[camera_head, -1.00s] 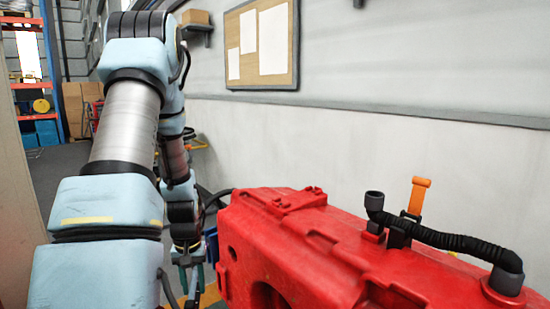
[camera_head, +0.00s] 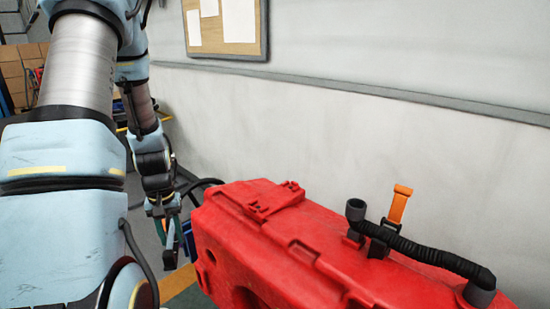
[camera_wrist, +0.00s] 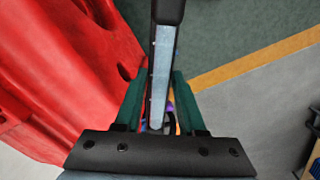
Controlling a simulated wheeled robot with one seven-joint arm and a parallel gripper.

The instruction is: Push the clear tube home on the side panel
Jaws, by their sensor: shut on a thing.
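My gripper (camera_head: 172,240) hangs low beside the near left end of the red tank (camera_head: 290,245), apart from it. In the wrist view its green fingers (camera_wrist: 157,78) are shut on a long straight pale grey-blue piece with small marks along one edge and a black end at the top; I take it to be the clear tube (camera_wrist: 162,60). Its lower part runs down between the fingers and its far end is hidden. The red side panel (camera_wrist: 60,75) fills the left of the wrist view, with a dark round hole (camera_wrist: 127,71). The tube is apart from the panel there.
A black ribbed hose (camera_head: 425,252) and an orange-handled lever (camera_head: 399,205) stand on the tank's top. A dark hose (camera_head: 203,184) curves behind it. A pale wall is behind.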

